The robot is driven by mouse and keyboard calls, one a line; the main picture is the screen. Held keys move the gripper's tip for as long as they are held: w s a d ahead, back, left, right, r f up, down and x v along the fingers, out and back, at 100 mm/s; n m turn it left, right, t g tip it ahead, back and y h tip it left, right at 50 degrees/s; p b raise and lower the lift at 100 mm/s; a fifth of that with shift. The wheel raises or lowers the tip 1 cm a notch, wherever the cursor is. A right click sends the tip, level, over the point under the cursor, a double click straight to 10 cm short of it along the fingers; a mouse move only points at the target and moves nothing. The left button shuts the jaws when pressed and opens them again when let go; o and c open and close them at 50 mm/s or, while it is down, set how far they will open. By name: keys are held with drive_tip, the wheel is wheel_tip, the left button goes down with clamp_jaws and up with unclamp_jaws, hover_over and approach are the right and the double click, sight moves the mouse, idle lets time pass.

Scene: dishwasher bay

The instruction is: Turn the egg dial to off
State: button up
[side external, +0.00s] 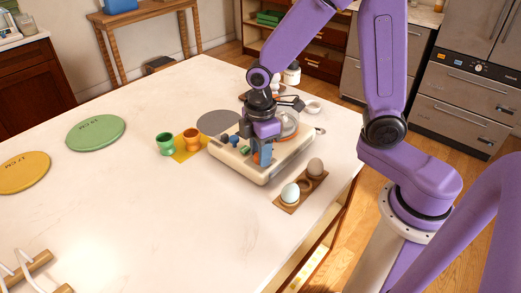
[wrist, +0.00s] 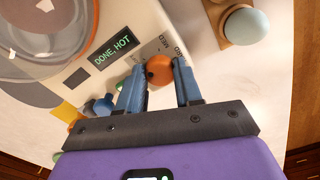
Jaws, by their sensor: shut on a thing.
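The egg cooker (side external: 238,165) is a cream, low appliance near the table's right edge. Its display (wrist: 113,46) reads "DONE, HOT" in the wrist view. The egg dial (wrist: 159,71) is a round orange knob on the panel, with "MED" and "HARD" printed beside it. My gripper (wrist: 159,66) points down at the panel, with its blue fingers on either side of the dial, shut on it. It also shows in the side view (side external: 264,152), where the fingers hide most of the dial. The dial's pointer and the off mark cannot be made out.
Blue and green knobs (wrist: 103,105) sit close to the left finger. A wooden holder (side external: 302,190) with two eggs stands beside the cooker's front right. Green and orange egg cups (side external: 166,143) stand to its left. The table's front middle is clear.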

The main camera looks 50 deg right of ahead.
drive_tip(key=n, duration=0.4)
drive_tip(key=shift+n, duration=0.3)
drive_tip(key=n, duration=0.4)
drive_tip(key=shift+n, duration=0.3)
drive_tip(key=o, duration=0.8)
drive_tip(key=shift+c, duration=0.2)
drive_tip(key=shift+r, duration=0.1)
wheel_tip(320, 180, up, 17)
drive_tip(key=shift+r, duration=0.15)
